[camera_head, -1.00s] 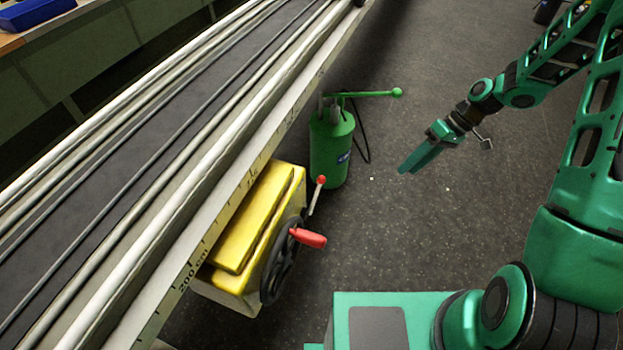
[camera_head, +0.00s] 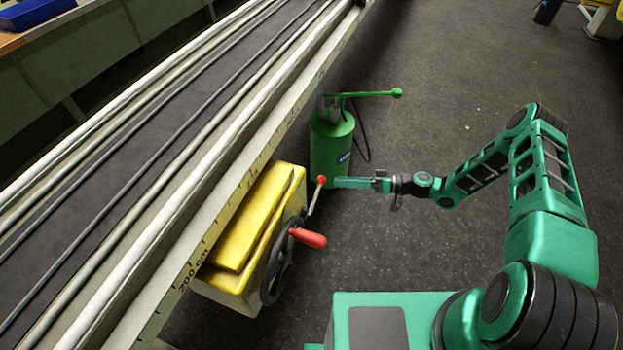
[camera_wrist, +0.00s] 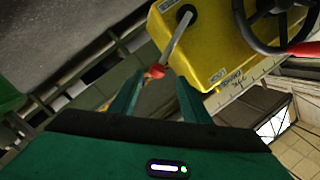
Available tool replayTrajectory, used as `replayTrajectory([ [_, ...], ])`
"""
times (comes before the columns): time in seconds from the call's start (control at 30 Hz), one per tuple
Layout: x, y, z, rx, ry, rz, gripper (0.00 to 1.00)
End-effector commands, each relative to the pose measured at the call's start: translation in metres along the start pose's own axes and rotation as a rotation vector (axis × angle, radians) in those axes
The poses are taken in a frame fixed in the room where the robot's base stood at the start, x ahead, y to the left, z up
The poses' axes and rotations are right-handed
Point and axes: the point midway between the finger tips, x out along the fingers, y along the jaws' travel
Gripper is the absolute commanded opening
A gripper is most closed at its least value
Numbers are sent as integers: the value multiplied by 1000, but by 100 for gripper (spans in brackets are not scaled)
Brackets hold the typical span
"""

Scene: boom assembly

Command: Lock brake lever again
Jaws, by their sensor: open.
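The brake lever (camera_head: 315,197) is a thin metal rod with a red ball knob, on the side of the yellow winch box (camera_head: 243,225). In the head view it leans up and slightly right, and my gripper (camera_head: 336,182) is at its knob from the right. In the wrist view the lever (camera_wrist: 180,36) runs from a black hub on the yellow box down to its red knob (camera_wrist: 155,71). The knob appears between the tips of my open gripper (camera_wrist: 158,88), nearer the left finger. I cannot tell whether a finger touches it.
A black handwheel (camera_head: 279,262) with a red handle (camera_head: 308,238) is just below the lever. A green pump canister (camera_head: 331,150) with a long green handle stands behind my gripper. The long rail with a scale (camera_head: 215,225) runs along the left.

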Motion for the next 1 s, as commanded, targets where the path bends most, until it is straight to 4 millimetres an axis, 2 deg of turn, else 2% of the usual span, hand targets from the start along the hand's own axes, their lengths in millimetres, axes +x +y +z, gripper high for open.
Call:
replayTrajectory([
  [0.1, 6, 4, 4, -10, 65, -10, 43],
  [0.37, 20, 6, 3, -21, 101, -15, 43],
  [0.8, 92, 5, -4, -20, 98, -16, 43],
  [1.0, 111, 5, -6, -19, 98, -14, 43],
])
